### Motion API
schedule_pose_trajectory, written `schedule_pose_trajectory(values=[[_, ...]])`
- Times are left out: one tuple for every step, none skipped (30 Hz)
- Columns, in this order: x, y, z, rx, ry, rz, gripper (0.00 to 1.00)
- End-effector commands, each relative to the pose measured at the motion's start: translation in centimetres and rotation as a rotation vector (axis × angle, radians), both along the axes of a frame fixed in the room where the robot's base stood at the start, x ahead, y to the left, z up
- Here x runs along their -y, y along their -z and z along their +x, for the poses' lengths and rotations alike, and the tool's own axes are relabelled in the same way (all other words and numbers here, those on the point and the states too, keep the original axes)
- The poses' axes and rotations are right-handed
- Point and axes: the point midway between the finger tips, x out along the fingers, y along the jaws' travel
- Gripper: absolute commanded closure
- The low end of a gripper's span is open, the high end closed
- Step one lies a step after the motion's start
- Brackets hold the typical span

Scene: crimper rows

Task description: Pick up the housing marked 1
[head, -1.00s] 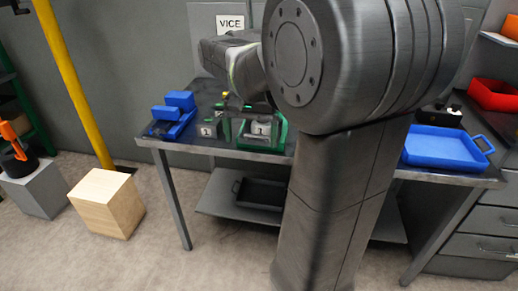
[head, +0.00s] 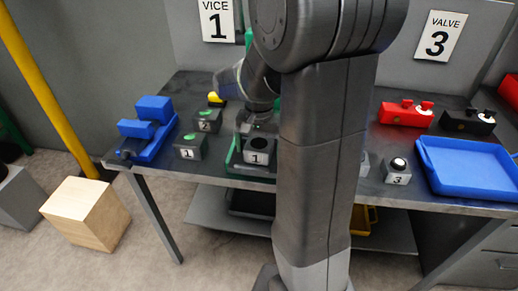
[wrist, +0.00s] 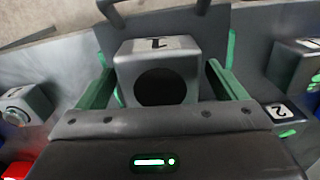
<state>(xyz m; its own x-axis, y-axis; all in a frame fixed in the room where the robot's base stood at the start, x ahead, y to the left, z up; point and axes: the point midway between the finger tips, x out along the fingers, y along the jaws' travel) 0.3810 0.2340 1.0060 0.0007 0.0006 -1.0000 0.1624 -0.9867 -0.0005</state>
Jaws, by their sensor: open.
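The grey housing marked 1 (head: 259,152) is a block with a dark round opening, standing in a green-edged tray (head: 233,163) on the table. In the wrist view the housing (wrist: 157,73) stands upright, with its 1 label and dark opening facing me. My gripper (head: 258,127) is low over the tray, at the housing. In the wrist view its two green-faced fingers (wrist: 161,88) are spread, one on each side of the housing, with nothing gripped. A thin gap shows beside the housing; contact cannot be told. My arm hides part of the table.
Another grey block marked 1 (head: 190,149), with a green top, stands left of the tray. A block marked 2 (head: 208,121) is behind it. A blue stepped fixture (head: 150,130) is at the far left, and a blue tray (head: 425,160) at the right.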

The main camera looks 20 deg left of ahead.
Motion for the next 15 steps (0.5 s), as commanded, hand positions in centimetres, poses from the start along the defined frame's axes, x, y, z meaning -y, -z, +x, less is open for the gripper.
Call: schedule_pose_trajectory(values=[[0.01,0.03,0.01,0.0,0.0,0.0,0.09],[0.01,0.03,0.01,0.0,0.0,0.0,0.09],[0.01,0.02,0.01,0.0,0.0,0.0,0.09],[0.01,0.02,0.01,0.0,0.0,0.0,0.09],[0.01,0.02,0.01,0.0,0.0,0.0,0.09],[0.01,0.01,0.01,0.0,0.0,0.0,0.15],[0.01,0.01,0.01,0.0,0.0,0.0,0.21],[0.01,0.01,0.02,0.0,0.0,0.0,0.27],[0.01,0.0,0.01,0.0,0.0,0.0,0.35],[0.01,0.0,0.01,0.0,0.0,0.0,0.41],[0.01,0.0,0.01,0.0,0.0,0.0,0.46],[0.01,0.0,0.01,0.0,0.0,0.0,0.54],[0.02,0.0,0.02,0.0,0.0,0.0,0.6],[0.02,-0.01,0.02,0.0,0.0,0.0,0.66],[0.02,-0.01,0.02,0.0,0.0,0.0,0.74]])
